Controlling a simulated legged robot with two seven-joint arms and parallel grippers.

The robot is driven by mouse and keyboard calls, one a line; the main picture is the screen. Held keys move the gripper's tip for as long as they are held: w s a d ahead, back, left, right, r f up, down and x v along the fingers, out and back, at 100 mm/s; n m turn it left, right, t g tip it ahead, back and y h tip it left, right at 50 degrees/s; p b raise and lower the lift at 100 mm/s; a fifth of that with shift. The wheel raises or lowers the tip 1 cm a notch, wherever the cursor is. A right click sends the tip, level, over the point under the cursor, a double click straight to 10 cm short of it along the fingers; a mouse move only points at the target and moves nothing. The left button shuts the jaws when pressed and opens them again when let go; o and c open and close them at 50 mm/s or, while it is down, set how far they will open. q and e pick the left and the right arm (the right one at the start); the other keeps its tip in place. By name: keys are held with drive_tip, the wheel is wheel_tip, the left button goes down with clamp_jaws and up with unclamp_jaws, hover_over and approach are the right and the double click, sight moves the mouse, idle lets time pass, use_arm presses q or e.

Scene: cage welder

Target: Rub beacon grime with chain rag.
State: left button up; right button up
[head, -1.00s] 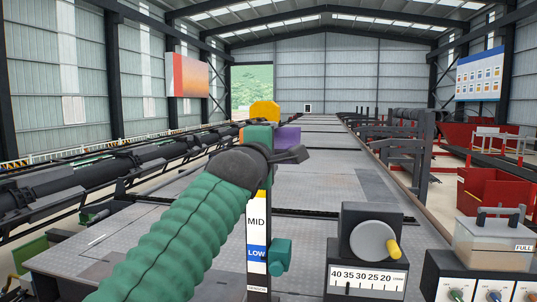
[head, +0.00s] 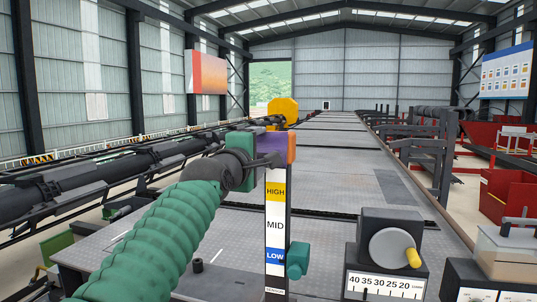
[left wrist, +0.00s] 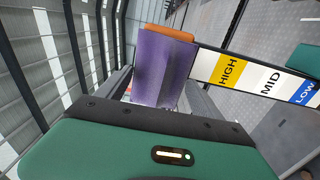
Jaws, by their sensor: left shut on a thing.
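My left gripper (head: 270,158) comes in from the left on a green-sleeved arm, near the top of a post (head: 275,225) labelled HIGH, MID and LOW. It is shut on a purple, cloth-like block with an orange end (head: 272,147), which looks like the rag. In the left wrist view, this purple piece (left wrist: 160,70) sits between the dark fingers. A yellow-orange rounded thing (head: 283,112), possibly the beacon, shows just behind and above it. Whether they touch, I cannot tell. I cannot make out grime. My right gripper is not in view.
A teal knob (head: 297,260) sticks out from the post's right side. A dial box with a yellow handle (head: 412,257) stands at front right, beside a control panel (head: 487,280). A long metal deck (head: 345,190) runs back, with dark rails on both sides.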

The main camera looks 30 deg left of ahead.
use_arm(q)
drive_tip(key=shift+s+a, duration=0.15)
drive_tip(key=shift+a, duration=0.55)
drive_tip(key=b+v, duration=0.3)
drive_tip(key=v, duration=0.3)
